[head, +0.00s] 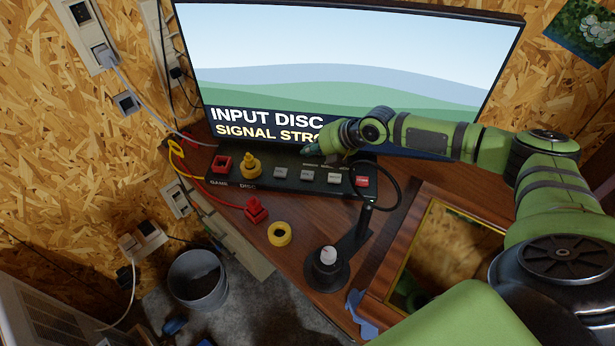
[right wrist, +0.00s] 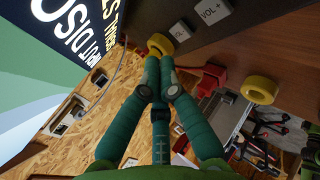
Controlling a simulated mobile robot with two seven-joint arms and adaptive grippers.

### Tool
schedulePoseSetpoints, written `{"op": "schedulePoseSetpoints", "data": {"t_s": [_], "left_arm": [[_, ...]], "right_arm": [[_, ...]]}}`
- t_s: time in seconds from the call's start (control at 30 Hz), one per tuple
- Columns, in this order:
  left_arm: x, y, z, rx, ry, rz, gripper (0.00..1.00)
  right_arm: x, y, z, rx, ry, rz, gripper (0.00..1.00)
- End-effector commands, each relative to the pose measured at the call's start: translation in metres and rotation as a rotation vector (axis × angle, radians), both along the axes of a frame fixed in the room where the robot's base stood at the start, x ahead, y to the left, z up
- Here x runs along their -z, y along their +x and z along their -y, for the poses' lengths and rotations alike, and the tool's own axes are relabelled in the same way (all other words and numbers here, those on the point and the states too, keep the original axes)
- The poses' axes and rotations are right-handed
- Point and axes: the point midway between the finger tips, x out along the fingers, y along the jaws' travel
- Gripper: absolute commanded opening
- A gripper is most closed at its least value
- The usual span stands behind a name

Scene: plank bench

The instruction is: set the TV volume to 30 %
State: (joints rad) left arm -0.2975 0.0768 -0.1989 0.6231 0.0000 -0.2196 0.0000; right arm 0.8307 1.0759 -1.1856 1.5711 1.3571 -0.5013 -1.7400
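The TV (head: 340,70) is on and reads "INPUT DISC" and a "SIGNAL" line, cut off by my right arm. No volume figure shows on the visible part. The black control box (head: 270,187) lies below the screen with several grey buttons (head: 307,174) and a red button (head: 362,181). The right wrist view shows the VOL + button (right wrist: 214,11) and another grey button (right wrist: 180,31). My right gripper (head: 312,151) is over the box's back edge, fingers together (right wrist: 159,62) with nothing seen between them. Contact with a button is not visible. My left gripper is out of view.
A yellow plug (head: 251,168) stands at DISC beside a red socket piece (head: 221,163). A red plug (head: 257,210) and yellow ring (head: 279,234) lie in front. A black stand (head: 326,270) and framed mirror (head: 440,255) are nearer; a bucket (head: 198,280) is below.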

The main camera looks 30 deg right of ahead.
Motion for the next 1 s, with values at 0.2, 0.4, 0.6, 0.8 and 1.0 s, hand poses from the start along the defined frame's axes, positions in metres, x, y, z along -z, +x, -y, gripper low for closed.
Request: {"op": "schedulePoseSetpoints", "data": {"t_s": [0.2, 0.4, 0.6, 0.8, 1.0], "left_arm": [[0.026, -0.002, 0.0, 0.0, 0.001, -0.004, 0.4], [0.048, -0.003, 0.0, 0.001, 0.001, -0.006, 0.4], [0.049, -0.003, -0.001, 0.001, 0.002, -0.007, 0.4], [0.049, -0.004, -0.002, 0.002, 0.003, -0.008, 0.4], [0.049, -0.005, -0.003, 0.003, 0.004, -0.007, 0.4]], "right_arm": [[0.037, 0.0, 0.0, 0.001, 0.001, -0.001, 0.0], [0.06, 0.0, -0.001, -0.001, 0.001, 0.0, 0.0], [0.061, 0.001, -0.001, -0.001, 0.001, 0.002, 0.0], [0.061, 0.0, -0.001, -0.001, 0.001, 0.001, 0.0], [0.061, 0.0, -0.001, -0.001, 0.001, 0.0, 0.0]]}}
